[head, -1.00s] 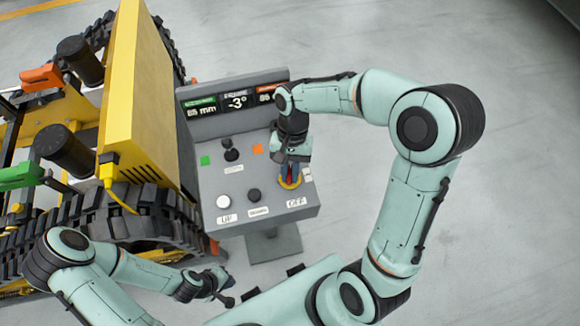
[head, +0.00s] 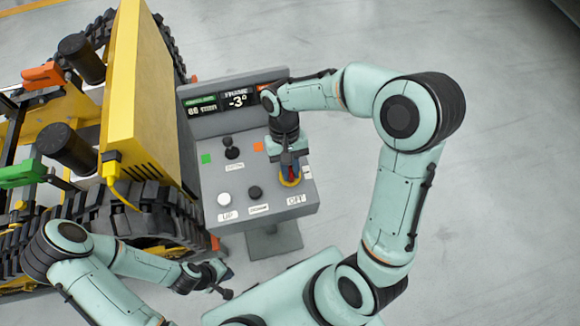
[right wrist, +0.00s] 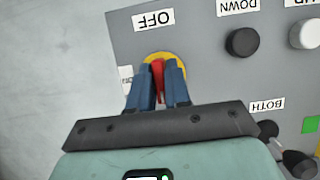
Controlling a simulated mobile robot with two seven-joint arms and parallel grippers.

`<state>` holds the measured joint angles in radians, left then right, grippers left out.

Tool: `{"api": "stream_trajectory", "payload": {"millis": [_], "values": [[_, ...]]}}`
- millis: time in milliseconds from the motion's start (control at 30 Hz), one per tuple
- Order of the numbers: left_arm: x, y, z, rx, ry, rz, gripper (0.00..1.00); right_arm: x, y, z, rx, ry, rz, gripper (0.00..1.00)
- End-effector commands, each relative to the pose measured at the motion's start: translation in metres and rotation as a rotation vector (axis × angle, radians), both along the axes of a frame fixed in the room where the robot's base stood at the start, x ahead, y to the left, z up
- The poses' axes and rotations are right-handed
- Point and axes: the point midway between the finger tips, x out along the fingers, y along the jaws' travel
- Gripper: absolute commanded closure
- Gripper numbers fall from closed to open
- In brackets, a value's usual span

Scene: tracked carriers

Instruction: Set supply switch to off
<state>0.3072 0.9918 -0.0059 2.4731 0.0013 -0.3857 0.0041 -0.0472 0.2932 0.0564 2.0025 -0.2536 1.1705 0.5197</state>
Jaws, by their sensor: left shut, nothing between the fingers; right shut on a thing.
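The supply switch is a red handle (right wrist: 158,78) on a round yellow plate (head: 291,181) on the grey control console. In the right wrist view the word OFF (right wrist: 153,19) stands beside the yellow plate. My right gripper (right wrist: 158,85) is over the plate, its blue fingers shut on the red handle from both sides. The fingers hide part of the handle. In the head view the right gripper (head: 290,172) reaches down onto the console. My left gripper (head: 226,284) is low, in front of the console, shut and empty.
The console (head: 240,214) also bears a white knob (head: 224,199), a black knob (head: 254,192) and a black joystick (head: 231,148). Its display (head: 237,99) reads -3°. A yellow tracked carrier (head: 140,90) stands close at left. The floor at right is clear.

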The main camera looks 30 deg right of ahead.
Motion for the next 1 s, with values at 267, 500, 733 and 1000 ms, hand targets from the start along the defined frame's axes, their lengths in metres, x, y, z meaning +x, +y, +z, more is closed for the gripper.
{"api": "stream_trajectory", "payload": {"millis": [267, 500, 733, 1000], "values": [[0.0, 0.0, 0.0, 0.0, 0.0, 0.0, 1.0, 0.001, 0.0, 0.001, 0.0, -0.006, -0.002, 0.62], [0.0, 0.0, 0.0, 0.0, 0.0, 0.0, 1.0, 0.001, 0.0, 0.001, 0.0, -0.003, -0.001, 0.62], [0.005, 0.0, 0.005, 0.0, -0.006, 0.0, 1.0, 0.011, -0.002, 0.024, 0.001, -0.008, -0.003, 0.62], [0.019, 0.0, 0.018, 0.0, -0.022, 0.0, 1.0, 0.035, -0.007, 0.082, 0.001, -0.012, -0.002, 0.62]]}}
